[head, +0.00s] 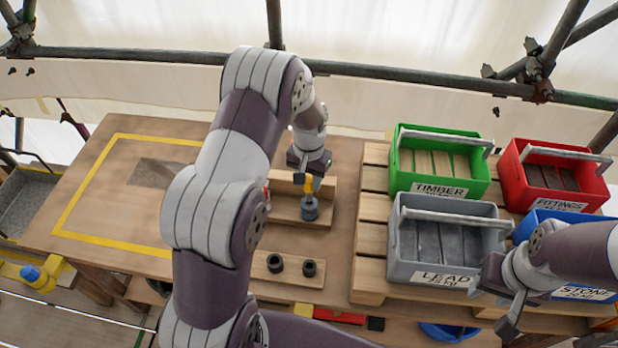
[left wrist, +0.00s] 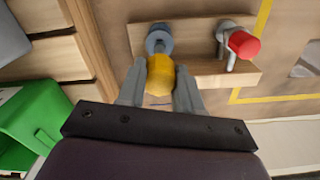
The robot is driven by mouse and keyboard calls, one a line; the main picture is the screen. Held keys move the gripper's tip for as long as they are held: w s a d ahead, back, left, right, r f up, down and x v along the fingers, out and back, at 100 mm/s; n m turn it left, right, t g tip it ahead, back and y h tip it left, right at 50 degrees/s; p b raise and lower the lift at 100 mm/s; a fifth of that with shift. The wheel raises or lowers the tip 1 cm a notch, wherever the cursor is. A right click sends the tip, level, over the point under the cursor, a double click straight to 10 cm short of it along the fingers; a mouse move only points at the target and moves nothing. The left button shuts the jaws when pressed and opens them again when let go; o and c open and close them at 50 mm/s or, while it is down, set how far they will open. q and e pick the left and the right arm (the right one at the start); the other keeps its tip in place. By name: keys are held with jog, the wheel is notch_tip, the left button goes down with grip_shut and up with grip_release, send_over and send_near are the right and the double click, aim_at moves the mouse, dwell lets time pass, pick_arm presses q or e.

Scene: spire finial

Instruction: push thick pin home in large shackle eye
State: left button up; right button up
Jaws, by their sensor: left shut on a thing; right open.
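The thick pin has a yellow head (head: 309,185), which also shows in the left wrist view (left wrist: 160,76). My left gripper (head: 308,177) is shut on this head, with a finger on each side of it in the left wrist view (left wrist: 158,92). The grey-blue shackle (head: 310,208) stands on a wooden stand, directly beyond the yellow head in the left wrist view (left wrist: 159,38). The pin's shank and its depth in the eye are hidden. My right gripper (head: 505,302) is open and empty near the grey crate, far from the shackle.
A second, thinner shackle with a red-headed pin (left wrist: 243,44) stands beside the first. A wooden block (head: 290,281) with two dark rings lies in front. Green (head: 440,187), grey (head: 450,245) and red (head: 557,172) crates stand right. The yellow-taped tabletop (head: 110,190) looks mostly clear.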

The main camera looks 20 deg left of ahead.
aim_at(309, 195)
dwell(0.8)
pick_arm(q)
jog(key=shift+f+b, duration=2)
jog(key=shift+f, duration=1.5)
jog(key=o, duration=1.2)
jog(key=shift+c, duration=0.2)
jog(key=shift+r, duration=0.15)
notch_tip(309, 195, up, 12)
jog(key=shift+r+b, duration=0.25)
jog(key=shift+b, duration=0.6)
